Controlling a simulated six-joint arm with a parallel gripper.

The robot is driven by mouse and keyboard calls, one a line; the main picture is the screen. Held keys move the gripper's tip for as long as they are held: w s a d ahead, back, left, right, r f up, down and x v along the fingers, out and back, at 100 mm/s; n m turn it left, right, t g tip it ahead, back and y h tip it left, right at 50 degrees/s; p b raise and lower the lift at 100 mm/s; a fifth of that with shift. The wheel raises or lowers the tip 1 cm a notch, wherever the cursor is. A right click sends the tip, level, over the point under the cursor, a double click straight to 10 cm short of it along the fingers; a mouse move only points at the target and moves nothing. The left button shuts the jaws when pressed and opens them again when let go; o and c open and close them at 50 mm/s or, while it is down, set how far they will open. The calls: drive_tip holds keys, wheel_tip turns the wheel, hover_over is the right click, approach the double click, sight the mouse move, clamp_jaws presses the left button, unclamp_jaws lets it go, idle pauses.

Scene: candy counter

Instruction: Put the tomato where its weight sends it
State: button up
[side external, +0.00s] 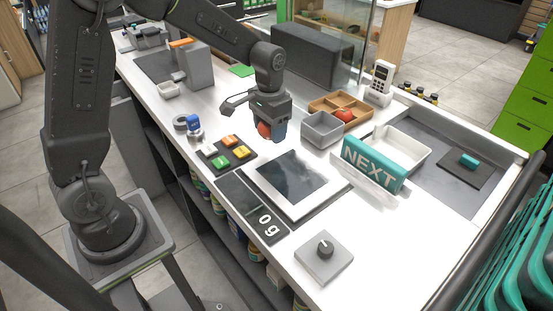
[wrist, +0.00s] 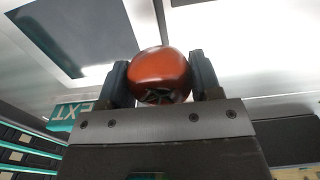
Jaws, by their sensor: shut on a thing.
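My gripper (side external: 271,131) is shut on a red tomato (side external: 264,130) and holds it above the counter, just behind the scale. In the wrist view the tomato (wrist: 160,72) sits between my two fingers. The scale has a dark glass plate in a white frame (side external: 335,181), and nothing lies on it. Its display (side external: 266,222) reads 0 g. A second red tomato (side external: 345,114) lies in a divided wooden tray (side external: 321,100). A grey open bin (side external: 322,138) stands in front of that tray, and a white tray (side external: 421,154) stands to its right.
A teal NEXT bar (side external: 374,165) stands right of the scale. A pad of coloured buttons (side external: 229,155) lies left of it, and a knob box (side external: 323,256) near the front. A handheld device (side external: 380,80) stands behind the wooden tray. The white counter beyond the knob box is clear.

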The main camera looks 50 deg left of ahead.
drive_tip(key=s+a+r+n, duration=0.2)
drive_tip(key=s+a+n, duration=0.25)
drive_tip(key=a, duration=0.65)
drive_tip(key=s+a+r+n, duration=0.1)
drive_tip(key=s+a+n, duration=0.3)
drive_tip(key=a, duration=0.7)
drive_tip(key=s+a+r+n, duration=0.25)
drive_tip(key=a+n, duration=0.25)
drive_tip(key=a, duration=0.5)
hover_over(214, 111)
wheel_tip(214, 111, down, 7)
drive_tip(key=shift+a+f, duration=0.1)
drive_tip(key=shift+f, duration=2)
drive_tip(key=shift+f, duration=0.1)
